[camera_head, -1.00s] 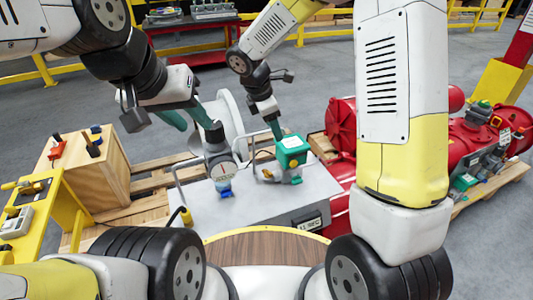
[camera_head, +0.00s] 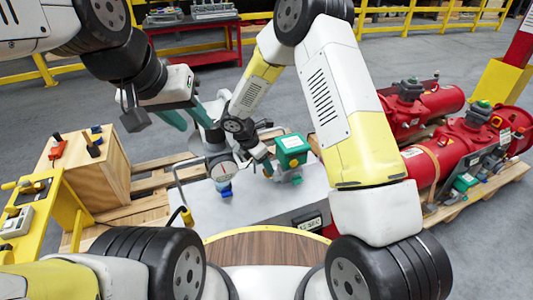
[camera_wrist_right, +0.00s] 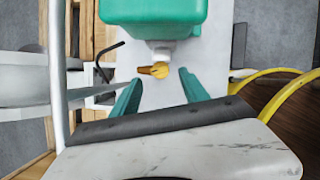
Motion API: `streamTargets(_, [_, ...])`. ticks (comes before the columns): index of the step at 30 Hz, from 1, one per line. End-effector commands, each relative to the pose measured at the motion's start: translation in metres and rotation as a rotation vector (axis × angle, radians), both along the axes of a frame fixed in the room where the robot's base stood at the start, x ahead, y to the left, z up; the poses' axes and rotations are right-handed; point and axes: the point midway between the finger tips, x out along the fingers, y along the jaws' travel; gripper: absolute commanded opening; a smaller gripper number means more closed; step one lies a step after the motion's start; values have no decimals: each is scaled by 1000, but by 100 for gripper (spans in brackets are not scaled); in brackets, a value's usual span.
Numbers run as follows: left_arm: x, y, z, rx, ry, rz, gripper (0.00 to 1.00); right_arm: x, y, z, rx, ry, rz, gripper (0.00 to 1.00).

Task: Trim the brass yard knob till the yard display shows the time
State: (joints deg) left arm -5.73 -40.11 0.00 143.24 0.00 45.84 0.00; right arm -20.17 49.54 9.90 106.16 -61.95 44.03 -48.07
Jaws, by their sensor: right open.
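The brass knob (camera_wrist_right: 155,70) sits under the green-topped device in the right wrist view, small and pointing left. My right gripper (camera_wrist_right: 160,79) is open, with one teal finger on each side of the knob and no visible contact. The green-topped device (camera_head: 291,150) stands on the grey bench in the head view; the right wrist is just left of it. A small display plate (camera_head: 311,224) is on the bench front; its reading is too small to tell.
The grey bench (camera_head: 240,215) has a bent metal rail at its left. A wooden box (camera_head: 80,175) and a yellow stand (camera_head: 65,205) are at left. Red cylindrical machines (camera_head: 440,160) lie on a pallet at right. A yellow cable runs near the right gripper.

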Motion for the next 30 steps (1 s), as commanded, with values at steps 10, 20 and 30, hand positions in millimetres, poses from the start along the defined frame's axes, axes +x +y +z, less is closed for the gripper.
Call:
streamTargets(10, [0,0,0,0,0,0,36,9,-11,-34,1,1,0,53])
streamTargets(20, [0,0,0,0,0,0,36,9,-12,-35,1,-1,-1,45])
streamTargets(30, [0,0,0,0,0,0,36,9,-12,-35,1,-1,0,0])
